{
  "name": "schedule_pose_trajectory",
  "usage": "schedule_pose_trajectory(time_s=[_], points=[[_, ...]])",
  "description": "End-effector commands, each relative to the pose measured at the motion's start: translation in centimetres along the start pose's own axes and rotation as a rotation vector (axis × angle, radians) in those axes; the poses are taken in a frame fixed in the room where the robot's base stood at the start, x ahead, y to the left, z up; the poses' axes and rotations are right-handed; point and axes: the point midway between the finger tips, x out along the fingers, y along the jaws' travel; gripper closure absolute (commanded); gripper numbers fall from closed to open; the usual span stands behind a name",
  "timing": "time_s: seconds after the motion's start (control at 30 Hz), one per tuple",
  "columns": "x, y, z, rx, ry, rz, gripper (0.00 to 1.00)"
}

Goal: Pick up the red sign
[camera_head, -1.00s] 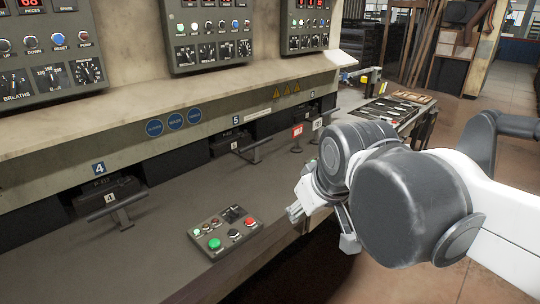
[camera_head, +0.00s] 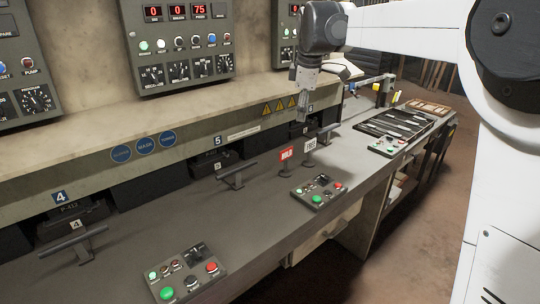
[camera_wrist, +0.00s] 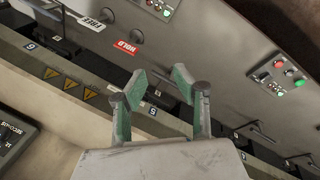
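The red sign (camera_head: 287,154) reads "HOLD" and stands upright on a small stand on the grey bench, just left of a white sign (camera_head: 310,145). In the wrist view the red sign (camera_wrist: 127,47) lies ahead of the fingertips and slightly left. My gripper (camera_head: 302,115) points down above the bench, behind and above the signs in the head view. In the wrist view my gripper (camera_wrist: 160,82) has its two green fingers apart with nothing between them. It is not touching the red sign.
The white sign (camera_wrist: 92,23) is close beside the red one. A button box (camera_head: 319,191) sits in front of the signs, and a T-handle (camera_head: 237,177) to their left. A tool tray (camera_head: 398,122) lies at right. The control panel (camera_head: 180,40) is behind.

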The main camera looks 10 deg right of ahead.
Motion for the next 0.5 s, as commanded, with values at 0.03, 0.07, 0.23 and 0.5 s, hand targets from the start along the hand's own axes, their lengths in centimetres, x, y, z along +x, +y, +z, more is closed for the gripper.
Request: schedule_pose_trajectory(time_s=[0.03, 0.07, 0.23, 0.5], points=[[0.4, 1.7, -0.6, -0.048, -0.004, -0.013, 0.71], [0.7, 2.5, -0.9, -0.078, -0.007, -0.021, 0.71], [3.0, 6.5, -2.4, -0.253, -0.015, -0.071, 0.71], [7.9, 11.6, -4.2, -0.53, -0.011, -0.151, 0.71]])
